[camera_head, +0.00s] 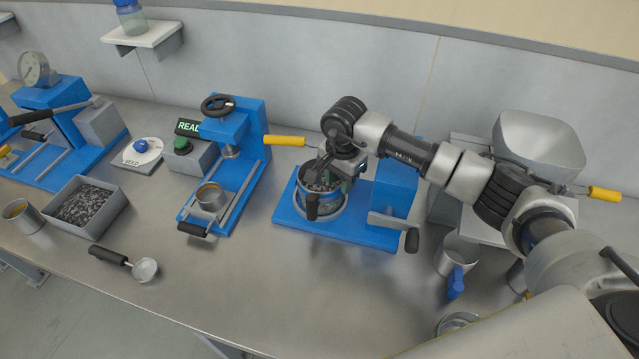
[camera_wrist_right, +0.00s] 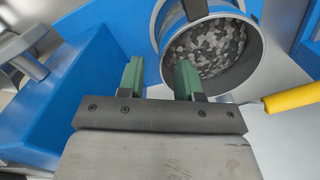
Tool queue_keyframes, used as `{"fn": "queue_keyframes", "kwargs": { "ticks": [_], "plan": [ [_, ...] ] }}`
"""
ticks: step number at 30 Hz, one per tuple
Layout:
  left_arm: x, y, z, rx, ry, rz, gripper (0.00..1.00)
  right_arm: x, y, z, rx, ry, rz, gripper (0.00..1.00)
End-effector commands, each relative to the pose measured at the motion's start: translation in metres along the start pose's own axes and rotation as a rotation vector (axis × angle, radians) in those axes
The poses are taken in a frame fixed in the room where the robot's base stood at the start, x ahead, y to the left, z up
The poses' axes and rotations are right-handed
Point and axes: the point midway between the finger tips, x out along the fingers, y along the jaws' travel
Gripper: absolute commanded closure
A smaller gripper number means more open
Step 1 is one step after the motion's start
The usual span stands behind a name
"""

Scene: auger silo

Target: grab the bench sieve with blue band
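The bench sieve with the blue band (camera_head: 329,192) sits on the blue-based machine (camera_head: 287,218) in the middle of the bench. It holds grey granules, and a black handle stands at its near side. In the right wrist view the sieve (camera_wrist_right: 212,50) is at the upper right, seen from above. My right gripper (camera_head: 331,174) is over the sieve's far right side. In the wrist view my right gripper (camera_wrist_right: 160,76) has its green fingers apart, with the right finger overlapping the sieve's rim. I cannot tell whether it touches. My left gripper is not in view.
A blue press (camera_head: 250,125) and a grey tray of granules (camera_head: 119,208) stand to the left. A scoop (camera_head: 145,269) lies near the front edge. A blue-handled cup (camera_head: 457,258) and a grey hopper (camera_head: 540,143) are to the right. The front middle bench is clear.

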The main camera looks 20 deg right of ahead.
Motion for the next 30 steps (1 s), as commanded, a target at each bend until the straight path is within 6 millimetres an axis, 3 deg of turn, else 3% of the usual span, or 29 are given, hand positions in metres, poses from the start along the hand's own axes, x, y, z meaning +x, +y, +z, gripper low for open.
{"fn": "queue_keyframes", "kwargs": {
  "ticks": [1, 6, 14, 22, 30],
  "plan": [
    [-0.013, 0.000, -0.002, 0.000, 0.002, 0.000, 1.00, 0.004, -0.001, 0.003, 0.001, -0.004, 0.005, 0.65],
    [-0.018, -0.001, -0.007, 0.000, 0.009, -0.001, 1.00, 0.027, -0.001, 0.003, 0.001, -0.002, 0.001, 0.65],
    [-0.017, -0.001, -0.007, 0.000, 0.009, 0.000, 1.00, 0.033, -0.002, 0.002, 0.001, 0.000, -0.001, 0.65],
    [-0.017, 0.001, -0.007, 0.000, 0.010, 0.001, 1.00, 0.033, -0.002, 0.002, 0.001, 0.000, -0.001, 1.00],
    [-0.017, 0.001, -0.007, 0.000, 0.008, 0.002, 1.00, 0.032, -0.002, 0.002, 0.001, -0.001, -0.003, 1.00]
  ]
}}
